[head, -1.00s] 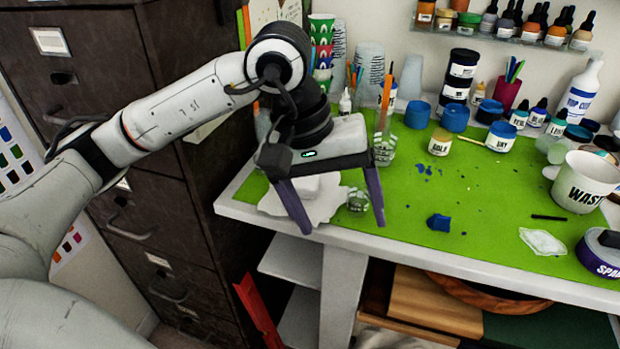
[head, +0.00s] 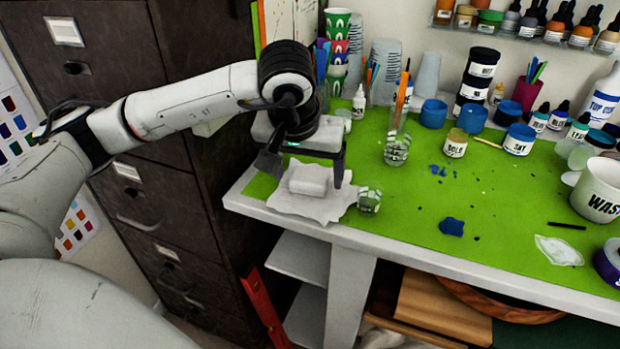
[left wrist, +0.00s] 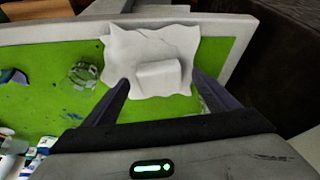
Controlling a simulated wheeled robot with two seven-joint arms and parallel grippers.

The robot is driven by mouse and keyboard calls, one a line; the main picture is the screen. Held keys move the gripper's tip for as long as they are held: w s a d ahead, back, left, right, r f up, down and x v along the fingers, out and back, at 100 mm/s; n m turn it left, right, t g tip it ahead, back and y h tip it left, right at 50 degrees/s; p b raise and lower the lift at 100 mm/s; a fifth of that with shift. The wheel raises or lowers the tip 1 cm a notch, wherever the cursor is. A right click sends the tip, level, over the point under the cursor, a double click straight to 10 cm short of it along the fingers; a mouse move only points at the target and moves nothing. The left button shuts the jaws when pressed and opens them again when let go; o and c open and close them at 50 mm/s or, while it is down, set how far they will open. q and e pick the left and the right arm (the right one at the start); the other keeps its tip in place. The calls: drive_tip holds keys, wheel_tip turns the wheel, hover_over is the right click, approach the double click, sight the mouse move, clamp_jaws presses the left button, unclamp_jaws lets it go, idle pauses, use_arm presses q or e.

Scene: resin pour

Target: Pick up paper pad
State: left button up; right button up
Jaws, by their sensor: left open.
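A small white folded paper pad (head: 309,181) lies on a crumpled white sheet (head: 312,208) at the left front corner of the green table mat. My left gripper (head: 304,172) is open just above and behind the pad, with one dark finger toward each side of it. In the left wrist view the pad (left wrist: 158,76) shows on the sheet (left wrist: 125,45), between the two spread fingers (left wrist: 160,82). The pad looks clear of both fingers; the exact height gap is hard to tell. My right gripper is in neither view.
A clear cup (head: 369,200) stands close right of the sheet, and a glass with sticks (head: 397,150) is farther back. Stacked cups (head: 337,50) stand behind the gripper. A dark cabinet (head: 190,130) is left of the table. The mat's middle front is mostly clear.

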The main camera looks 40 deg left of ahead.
sight(308, 180)
use_arm(q)
drive_tip(key=shift+w+f, duration=0.25)
drive_tip(key=shift+f, duration=0.3)
drive_tip(key=c, duration=1.1)
wheel_tip(308, 180, up, 10)
